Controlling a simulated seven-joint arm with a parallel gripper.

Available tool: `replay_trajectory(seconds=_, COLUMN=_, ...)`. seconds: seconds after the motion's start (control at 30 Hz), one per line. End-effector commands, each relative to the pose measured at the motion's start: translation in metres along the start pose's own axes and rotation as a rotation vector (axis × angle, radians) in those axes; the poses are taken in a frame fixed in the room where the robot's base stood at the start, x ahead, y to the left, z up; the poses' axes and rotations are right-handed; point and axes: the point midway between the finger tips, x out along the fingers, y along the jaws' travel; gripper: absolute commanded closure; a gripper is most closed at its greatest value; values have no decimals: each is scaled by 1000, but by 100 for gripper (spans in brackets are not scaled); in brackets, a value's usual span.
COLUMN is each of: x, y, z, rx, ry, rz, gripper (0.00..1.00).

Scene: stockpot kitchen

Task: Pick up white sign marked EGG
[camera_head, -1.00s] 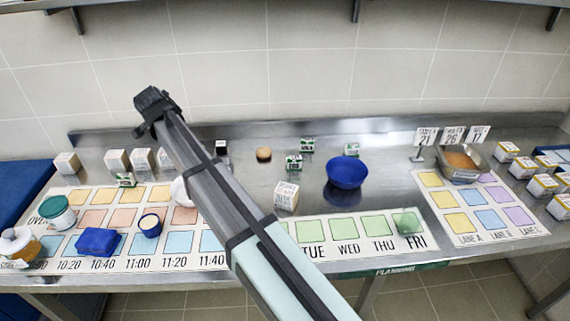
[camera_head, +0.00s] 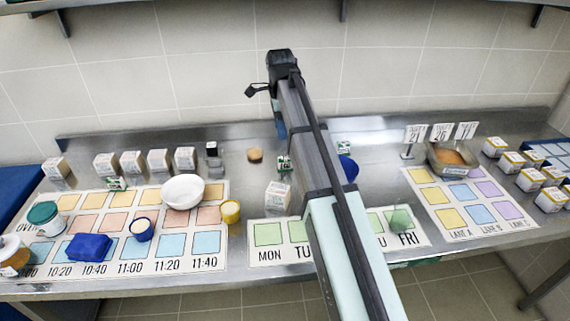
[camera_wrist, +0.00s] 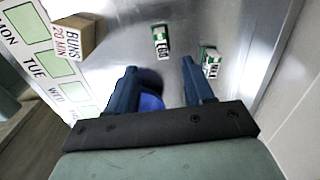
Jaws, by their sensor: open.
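The white sign marked EGG (camera_wrist: 160,42), with a green edge, stands on the steel counter beyond my fingers in the wrist view. In the head view it appears as a small green-and-white sign (camera_head: 284,163) just left of my arm, behind the BUNS box; its lettering is too small to read there. My gripper (camera_wrist: 161,85) is open and empty, its blue fingers apart above the counter. In the wrist view the sign lies ahead of the gap between them. In the head view my arm hides much of the gripper, with some blue (camera_head: 281,128) showing.
The BUNS box (camera_wrist: 75,35) and another green-and-white sign (camera_wrist: 210,62) flank the EGG sign. A blue bowl (camera_wrist: 150,101) lies under my fingers. A white bowl (camera_head: 183,191) stands on the left chart. A similar small sign (camera_head: 344,147) stands right of my arm.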

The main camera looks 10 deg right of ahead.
Motion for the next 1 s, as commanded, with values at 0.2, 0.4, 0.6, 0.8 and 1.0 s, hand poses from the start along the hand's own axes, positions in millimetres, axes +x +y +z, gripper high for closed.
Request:
replay_trajectory(seconds=0.2, x=18, y=3, z=-4, rx=9, ry=-5, rz=13, gripper=48)
replay_trajectory(seconds=0.4, x=51, y=4, z=-4, rx=9, ry=-4, rz=12, gripper=48)
replay_trajectory(seconds=0.6, x=76, y=3, z=-4, rx=8, ry=-4, rz=10, gripper=48)
replay_trajectory(seconds=0.8, x=86, y=2, z=-4, rx=8, ry=-4, rz=9, gripper=48)
replay_trajectory(seconds=1.0, x=95, y=2, z=-7, rx=9, ry=-4, rz=10, gripper=48)
